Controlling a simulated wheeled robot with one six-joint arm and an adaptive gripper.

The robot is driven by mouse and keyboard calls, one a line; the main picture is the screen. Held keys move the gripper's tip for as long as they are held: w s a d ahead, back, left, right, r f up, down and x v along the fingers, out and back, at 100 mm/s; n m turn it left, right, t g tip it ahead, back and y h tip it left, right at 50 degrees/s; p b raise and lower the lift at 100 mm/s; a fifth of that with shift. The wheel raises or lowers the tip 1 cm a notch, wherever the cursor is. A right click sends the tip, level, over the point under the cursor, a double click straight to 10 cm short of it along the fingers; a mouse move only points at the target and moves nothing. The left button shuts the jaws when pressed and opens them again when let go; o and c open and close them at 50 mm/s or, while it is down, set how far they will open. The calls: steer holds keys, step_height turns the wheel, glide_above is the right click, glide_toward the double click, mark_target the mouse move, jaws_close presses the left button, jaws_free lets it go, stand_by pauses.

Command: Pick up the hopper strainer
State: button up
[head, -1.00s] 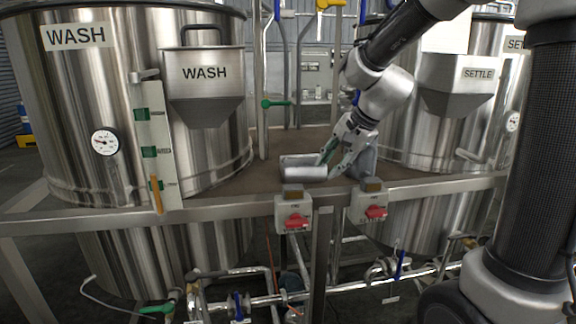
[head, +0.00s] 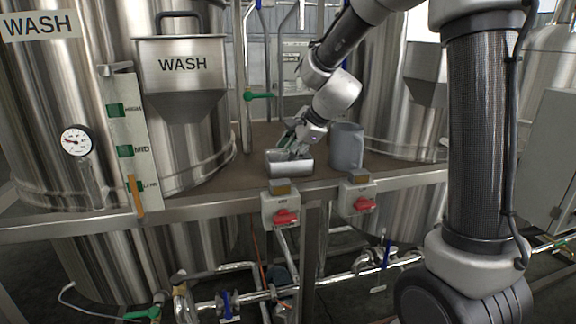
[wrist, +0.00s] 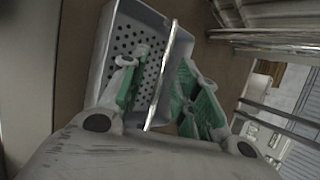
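The hopper strainer is a grey metal box with a perforated floor. It sits on the brown deck between the tanks in the head view (head: 288,170), and its holes show in the wrist view (wrist: 150,28). My gripper (head: 293,146) is down at the strainer. In the wrist view, my gripper (wrist: 163,88) is open astride one strainer wall. One green-padded finger is inside the box and the other is outside. Gaps show between the pads and the wall, so neither finger appears to grip it. The finger covers part of the perforated floor.
A grey jug (head: 346,147) stands on the deck (head: 240,174) just right of the strainer. The WASH tank with its hopper (head: 183,75) is at left, another tank (head: 405,110) at right. Red-switch boxes (head: 281,208) line the deck's front rail. A green-handled pipe (head: 248,95) rises behind.

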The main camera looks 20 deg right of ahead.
steer(key=shift+w+a+f, duration=0.2)
steer(key=shift+w+f, duration=0.1)
steer(key=shift+f, duration=0.1)
jaws_close()
